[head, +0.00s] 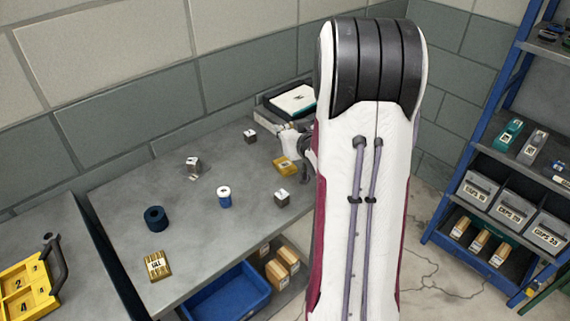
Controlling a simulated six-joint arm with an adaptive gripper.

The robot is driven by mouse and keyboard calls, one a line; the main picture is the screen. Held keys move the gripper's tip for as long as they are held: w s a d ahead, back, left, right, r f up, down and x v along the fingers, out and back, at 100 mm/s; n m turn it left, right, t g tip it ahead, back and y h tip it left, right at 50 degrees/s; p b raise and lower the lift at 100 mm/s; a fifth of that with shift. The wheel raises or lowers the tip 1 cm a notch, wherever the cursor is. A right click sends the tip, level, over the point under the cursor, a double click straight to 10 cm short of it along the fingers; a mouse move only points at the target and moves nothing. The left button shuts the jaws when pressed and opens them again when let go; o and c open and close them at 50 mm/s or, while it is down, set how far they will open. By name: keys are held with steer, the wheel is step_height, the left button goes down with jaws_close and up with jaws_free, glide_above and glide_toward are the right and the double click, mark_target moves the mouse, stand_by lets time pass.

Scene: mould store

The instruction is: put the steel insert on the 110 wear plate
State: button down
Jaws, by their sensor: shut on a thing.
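My gripper (306,158) shows only as a dark sliver at the left edge of my arm, beside my white wrist. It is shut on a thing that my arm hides. A brass-yellow plate (286,165) with a pale label lies just left of it. Another brass-coloured plate (158,266), with a label I cannot read surely, lies at the front left of the grey bench. Small grey steel blocks stand on the bench: one at the back (250,136), one at the left (193,164) and one at the front (282,197). I cannot read a 110.
A dark blue ring (155,218) and a blue-and-white spool (224,196) stand on the bench (120,205). A black tray (290,101) is at the back. A blue bin (228,298) sits below. A yellow numbered case (25,290) is far left, blue shelving (450,190) right.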

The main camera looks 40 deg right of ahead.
steer(key=shift+f, duration=2.9)
steer(key=shift+f, duration=2.05)
steer(key=shift+f, duration=0.15)
steer(key=c, duration=1.8)
jaws_free()
steer(key=shift+o, duration=0.2)
steer(key=shift+s, duration=0.1)
steer(key=shift+v, duration=3.7)
